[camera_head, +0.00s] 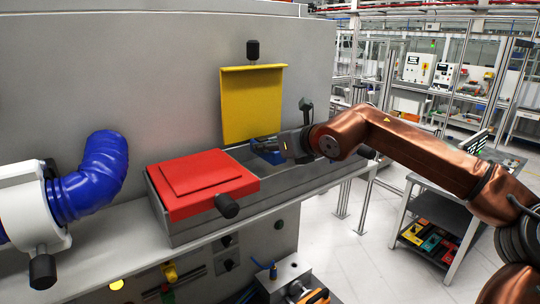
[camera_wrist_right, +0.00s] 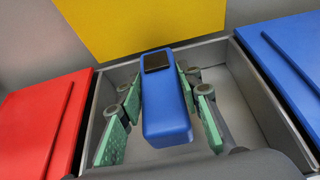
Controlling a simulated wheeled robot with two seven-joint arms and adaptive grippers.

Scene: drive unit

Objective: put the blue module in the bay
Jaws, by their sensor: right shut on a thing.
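The blue module (camera_wrist_right: 166,105), a blue block with a dark square on its far end, sits between the green pads of my right gripper (camera_wrist_right: 158,110). In the head view the module (camera_head: 268,152) shows partly at the grey opening below the raised yellow lid (camera_head: 252,105), with my right gripper (camera_head: 278,144) reaching it from the right. The gripper is shut on it. The open grey bay (camera_wrist_right: 240,95) lies around and under the module in the wrist view. I cannot tell whether the module touches the bay floor. My left gripper is not in view.
A closed red lid (camera_head: 200,180) with a black knob is left of the bay. A blue lid (camera_wrist_right: 290,50) is on its right in the wrist view. A blue hose (camera_head: 95,175) stands at the left. A cart (camera_head: 440,225) is at the right.

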